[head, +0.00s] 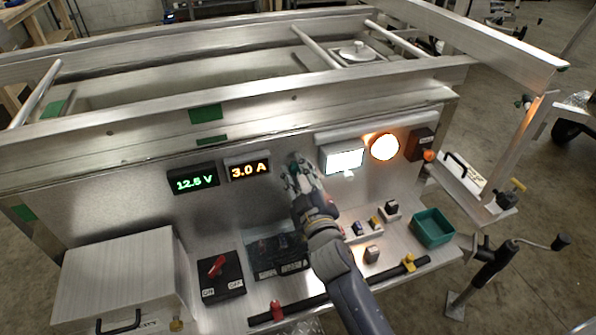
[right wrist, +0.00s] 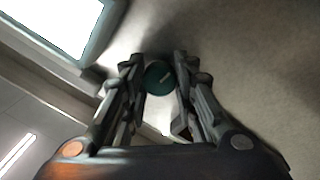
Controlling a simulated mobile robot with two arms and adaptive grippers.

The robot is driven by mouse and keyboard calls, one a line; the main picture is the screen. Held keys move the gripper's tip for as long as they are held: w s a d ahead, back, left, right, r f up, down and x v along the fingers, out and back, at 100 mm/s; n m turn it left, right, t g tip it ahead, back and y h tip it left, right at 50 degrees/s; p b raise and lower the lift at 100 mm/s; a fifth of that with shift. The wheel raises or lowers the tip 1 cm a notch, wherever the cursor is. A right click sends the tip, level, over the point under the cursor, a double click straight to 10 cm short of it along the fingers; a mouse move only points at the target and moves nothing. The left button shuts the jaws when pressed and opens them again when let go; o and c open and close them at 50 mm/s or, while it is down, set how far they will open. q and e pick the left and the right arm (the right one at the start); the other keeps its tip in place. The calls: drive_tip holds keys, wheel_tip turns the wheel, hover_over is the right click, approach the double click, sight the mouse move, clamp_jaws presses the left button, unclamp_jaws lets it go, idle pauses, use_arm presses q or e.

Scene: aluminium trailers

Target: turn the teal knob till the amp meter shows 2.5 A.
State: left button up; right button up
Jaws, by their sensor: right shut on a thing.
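The amp meter (head: 249,170) on the upright metal panel reads 3.0 A in orange digits. The teal knob (right wrist: 158,78) shows in the right wrist view between my fingers, with a pale mark on its face. My right gripper (right wrist: 160,82) is shut on the knob, one finger on each side. In the head view my right gripper (head: 296,172) reaches the panel just right of the amp meter and covers most of the knob. My left gripper is not in view.
A volt meter (head: 194,179) reads 12.5 V. A lit white screen (head: 343,158) and a glowing round lamp (head: 384,147) sit right of my gripper. Below are a red-handled switch (head: 217,266), a teal bin (head: 432,228) and a metal box (head: 118,280).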

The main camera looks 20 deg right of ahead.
drive_tip(key=shift+r, duration=0.1)
drive_tip(key=o, duration=1.1)
drive_tip(key=shift+s, duration=0.1)
drive_tip(key=s, duration=1.1)
drive_tip(key=shift+s+a+f, duration=0.1)
drive_tip(key=shift+s+f, duration=0.3)
